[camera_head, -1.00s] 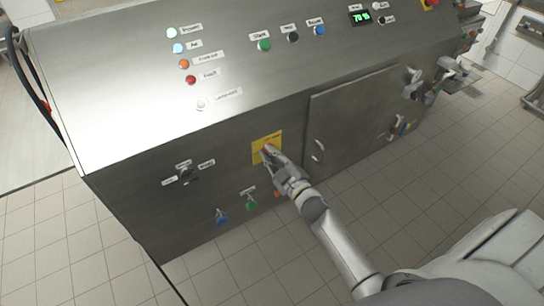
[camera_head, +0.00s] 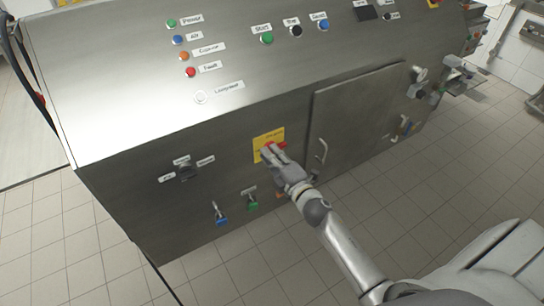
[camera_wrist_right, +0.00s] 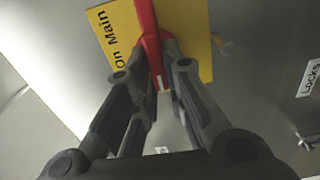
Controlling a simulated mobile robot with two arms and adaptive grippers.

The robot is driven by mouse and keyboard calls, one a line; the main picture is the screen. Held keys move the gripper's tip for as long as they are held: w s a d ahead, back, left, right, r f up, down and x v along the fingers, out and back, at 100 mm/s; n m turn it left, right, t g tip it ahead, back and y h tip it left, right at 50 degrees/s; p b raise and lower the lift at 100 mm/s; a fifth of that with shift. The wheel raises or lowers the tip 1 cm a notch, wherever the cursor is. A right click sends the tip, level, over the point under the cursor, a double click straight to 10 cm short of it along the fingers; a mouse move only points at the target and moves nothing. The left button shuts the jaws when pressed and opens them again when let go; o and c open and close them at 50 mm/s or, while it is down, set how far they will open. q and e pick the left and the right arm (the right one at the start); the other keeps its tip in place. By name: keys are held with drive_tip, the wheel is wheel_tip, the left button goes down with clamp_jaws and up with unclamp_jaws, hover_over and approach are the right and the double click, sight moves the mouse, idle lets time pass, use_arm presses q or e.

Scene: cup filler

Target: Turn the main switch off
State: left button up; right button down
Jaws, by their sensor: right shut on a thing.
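The main switch is a red handle (camera_head: 279,145) on a yellow plate (camera_head: 262,138) on the machine's front panel. In the right wrist view the red handle (camera_wrist_right: 148,25) runs down between my fingers, and the yellow plate (camera_wrist_right: 195,60) behind it reads "On" and "Main". My right gripper (camera_head: 268,152) is shut on the red handle in front of the plate. The fingers (camera_wrist_right: 158,58) and hand hide part of the handle and plate. My left gripper is not in view.
A cabinet door (camera_head: 365,120) is right of the switch. Blue (camera_head: 222,220) and green (camera_head: 252,204) valves are below left. The tiled floor is clear.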

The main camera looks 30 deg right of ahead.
drive_tip(key=shift+f+n, duration=0.15)
drive_tip(key=shift+n, duration=0.25)
drive_tip(key=c, duration=1.5)
unclamp_jaws()
drive_tip(key=s+d, duration=0.1)
drive_tip(key=s, duration=1.1)
